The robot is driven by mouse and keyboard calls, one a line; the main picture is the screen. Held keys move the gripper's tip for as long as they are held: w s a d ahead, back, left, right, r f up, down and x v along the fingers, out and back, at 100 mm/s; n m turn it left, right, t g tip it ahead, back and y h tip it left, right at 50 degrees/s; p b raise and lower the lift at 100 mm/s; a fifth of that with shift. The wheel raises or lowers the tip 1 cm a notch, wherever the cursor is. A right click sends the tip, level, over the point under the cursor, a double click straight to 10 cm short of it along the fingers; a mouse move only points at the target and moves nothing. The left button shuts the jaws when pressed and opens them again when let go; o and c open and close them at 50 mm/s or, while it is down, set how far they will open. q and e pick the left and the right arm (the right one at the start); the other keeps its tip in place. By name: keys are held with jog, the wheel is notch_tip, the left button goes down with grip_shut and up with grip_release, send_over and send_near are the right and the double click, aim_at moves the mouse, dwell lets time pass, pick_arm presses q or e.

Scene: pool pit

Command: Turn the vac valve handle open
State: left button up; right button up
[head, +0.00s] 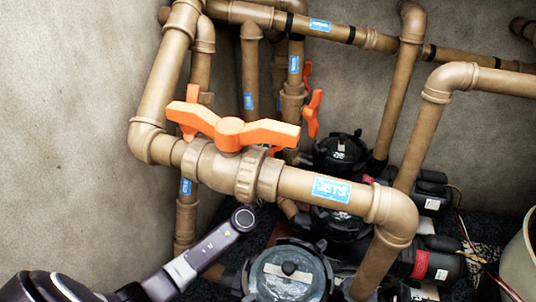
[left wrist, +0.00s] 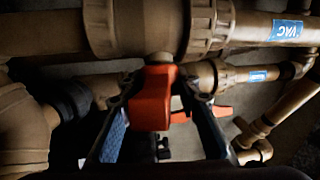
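In the left wrist view, the orange vac valve handle (left wrist: 152,98) stands out from a brown valve body (left wrist: 140,25). A blue label reading VAC (left wrist: 287,30) is on the same pipe to the right. My left gripper (left wrist: 157,92) has one blue-padded finger on each side of the handle. Narrow gaps show between the pads and the handle, so it looks open around it. In the head view, my left arm reaches up from the bottom left to the front pipe, and the gripper's fingers are hidden. I cannot tell which orange piece there is the vac handle. My right gripper is not in view.
A front pipe labelled JETS (head: 331,190) crosses the head view with its own orange handle (head: 235,131). More pipes and an orange handle (head: 313,113) stand behind. Black pumps (head: 290,275) fill the floor. In the left wrist view, another orange handle (left wrist: 212,112) is beyond.

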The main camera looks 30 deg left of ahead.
pick_arm(q)
jog(key=o, duration=0.5)
jog(key=v, duration=1.2)
